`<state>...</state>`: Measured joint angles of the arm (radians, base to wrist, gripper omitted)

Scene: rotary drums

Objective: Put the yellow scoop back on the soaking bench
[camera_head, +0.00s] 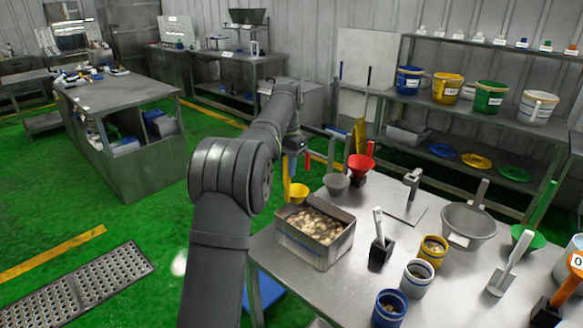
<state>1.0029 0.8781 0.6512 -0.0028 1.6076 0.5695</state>
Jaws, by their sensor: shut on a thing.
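The yellow scoop (297,192) hangs below my gripper (293,160), bowl down and handle up. My gripper is shut on its handle; the fingertips are small and partly hidden by my arm. The scoop shows just behind the far left corner of a metal tub (314,238) filled with pale pieces. The tub stands on the near steel bench (335,292). I cannot tell the scoop's height or whether it is over the bench. No label shows which bench is the soaking bench.
A grey funnel (336,183) and a red funnel (361,165) stand right of the scoop. A black scoop (380,252), several small buckets and a large grey bowl (468,222) crowd the bench's right side. A shelf (450,115) with buckets stands behind.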

